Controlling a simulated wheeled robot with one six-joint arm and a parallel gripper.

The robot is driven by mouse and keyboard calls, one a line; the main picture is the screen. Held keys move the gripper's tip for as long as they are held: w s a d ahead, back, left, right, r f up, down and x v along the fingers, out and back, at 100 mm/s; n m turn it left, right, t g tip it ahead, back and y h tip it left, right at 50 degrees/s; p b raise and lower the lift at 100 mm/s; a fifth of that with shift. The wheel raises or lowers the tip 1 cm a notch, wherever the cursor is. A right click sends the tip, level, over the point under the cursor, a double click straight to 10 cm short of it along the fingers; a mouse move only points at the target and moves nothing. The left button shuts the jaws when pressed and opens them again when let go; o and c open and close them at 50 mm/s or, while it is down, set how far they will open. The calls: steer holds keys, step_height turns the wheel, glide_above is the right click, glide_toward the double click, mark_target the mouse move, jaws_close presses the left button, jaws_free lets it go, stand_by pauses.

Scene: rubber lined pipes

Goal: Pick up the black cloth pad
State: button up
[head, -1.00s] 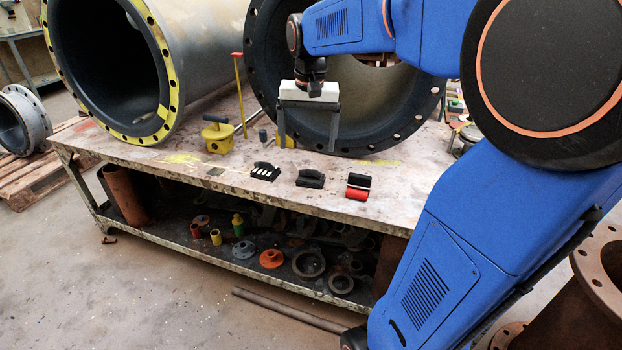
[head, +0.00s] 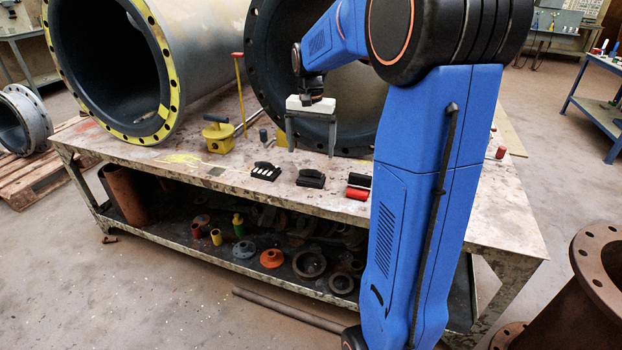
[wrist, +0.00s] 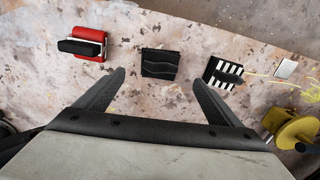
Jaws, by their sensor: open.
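In the wrist view the pad (wrist: 160,63) lies between and just beyond the fingertips. My gripper (head: 311,152) is open and empty above the bench, behind the pad in the head view. Its two dark fingers (wrist: 158,78) are spread wide in the wrist view, and nothing is between them.
A black-and-white striped item (head: 265,171) lies left of the pad, and a red-and-black item (head: 358,188) lies right. Large flanged pipes (head: 106,70) rest on the workbench (head: 140,158). Bare bench surrounds the pad.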

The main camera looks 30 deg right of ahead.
mark_target(311, 169)
step_height(311, 169, down, 10)
steer(key=shift+w+d+f, duration=0.1)
stand_by(0.5)
steer(key=c, duration=1.1)
steer(key=shift+c, duration=0.3)
step_height(311, 169, up, 10)
steer(key=shift+r, duration=0.1)
